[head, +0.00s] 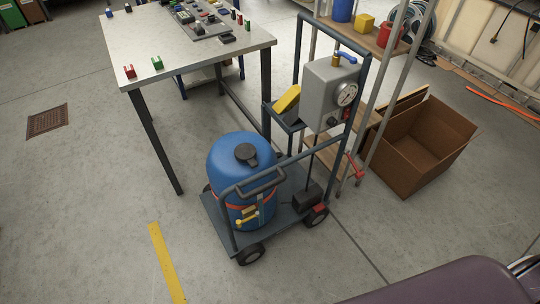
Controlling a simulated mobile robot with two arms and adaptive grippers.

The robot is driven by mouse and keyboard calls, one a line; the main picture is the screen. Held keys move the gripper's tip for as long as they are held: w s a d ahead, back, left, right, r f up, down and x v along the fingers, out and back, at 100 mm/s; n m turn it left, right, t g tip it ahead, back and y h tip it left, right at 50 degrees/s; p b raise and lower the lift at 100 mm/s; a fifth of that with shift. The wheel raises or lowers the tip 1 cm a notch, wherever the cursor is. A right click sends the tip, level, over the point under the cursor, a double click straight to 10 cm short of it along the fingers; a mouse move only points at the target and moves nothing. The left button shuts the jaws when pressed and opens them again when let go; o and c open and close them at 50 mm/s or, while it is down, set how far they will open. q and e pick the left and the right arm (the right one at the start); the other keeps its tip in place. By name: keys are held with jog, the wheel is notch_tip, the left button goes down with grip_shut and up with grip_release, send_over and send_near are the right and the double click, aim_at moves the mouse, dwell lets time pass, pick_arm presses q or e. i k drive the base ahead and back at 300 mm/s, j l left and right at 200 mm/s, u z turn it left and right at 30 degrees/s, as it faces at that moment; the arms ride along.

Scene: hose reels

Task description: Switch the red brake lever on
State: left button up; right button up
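A dark blue cart (222,215) with a tall frame stands in the middle of the head view. It carries a blue tank (234,160) and a grey box with a round gauge (346,94). A small red part (318,209) sits low at the cart's right wheel. A red lever-like piece (355,168) stands out at the right, by the shelf's leg. I cannot tell for sure which red part is the brake lever, nor its setting. Neither of my grippers is in view.
A metal-topped table (190,60) with small parts stands behind the cart. A shelf rack (362,38) and an open cardboard box (412,150) are to the right. A purple rounded object (450,287) fills the lower right corner. The floor at front left is clear.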

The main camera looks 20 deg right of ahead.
aim_at(359, 174)
jog(key=z, duration=1.3)
